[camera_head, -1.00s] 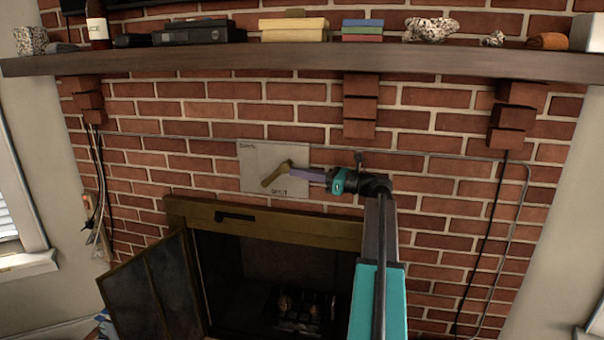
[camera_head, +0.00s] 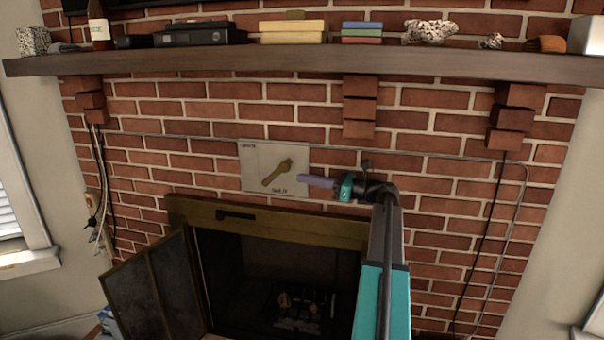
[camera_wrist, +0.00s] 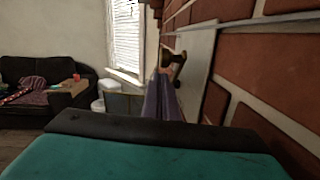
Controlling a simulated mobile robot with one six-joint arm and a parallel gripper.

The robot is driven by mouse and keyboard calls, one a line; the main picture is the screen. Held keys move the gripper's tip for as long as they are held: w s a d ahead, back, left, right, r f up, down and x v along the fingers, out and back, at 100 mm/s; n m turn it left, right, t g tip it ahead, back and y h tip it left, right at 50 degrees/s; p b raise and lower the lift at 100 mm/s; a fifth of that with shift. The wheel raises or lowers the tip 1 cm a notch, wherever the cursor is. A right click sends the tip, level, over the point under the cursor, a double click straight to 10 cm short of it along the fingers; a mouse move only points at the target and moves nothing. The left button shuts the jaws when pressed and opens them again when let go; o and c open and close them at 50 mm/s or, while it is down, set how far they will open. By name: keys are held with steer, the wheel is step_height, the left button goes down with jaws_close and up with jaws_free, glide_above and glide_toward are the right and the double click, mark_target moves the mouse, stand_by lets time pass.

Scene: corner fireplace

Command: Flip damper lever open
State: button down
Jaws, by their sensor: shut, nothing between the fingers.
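The brass damper lever (camera_head: 277,172) sits on a pale plate (camera_head: 256,157) fixed to the brick wall above the firebox. It slants from upper right to lower left, with its lower end near the plate's lower wording, which is too blurred to read. My gripper (camera_head: 303,178) is shut and empty, its purple fingers pointing left at the plate's right edge. A small gap shows between the fingertips and the lever in the head view. In the wrist view the lever (camera_wrist: 174,64) appears just beyond my fingers, beside the plate (camera_wrist: 201,70).
A wooden mantel (camera_head: 300,65) with books and ornaments runs above. Below is the firebox with its brass frame (camera_head: 290,228) and an open door (camera_head: 150,290) at left. A thin conduit (camera_head: 430,154) crosses the bricks. A dark sofa (camera_wrist: 45,88) stands far off.

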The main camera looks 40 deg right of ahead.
steer(key=r+b+v, duration=0.1)
steer(key=r+v, duration=0.1)
steer(key=v, duration=0.8)
steer(key=r+b+v, duration=0.2)
steer(key=v, duration=0.8)
steer(key=shift+s+d+r, duration=0.15)
steer(key=shift+r, duration=0.1)
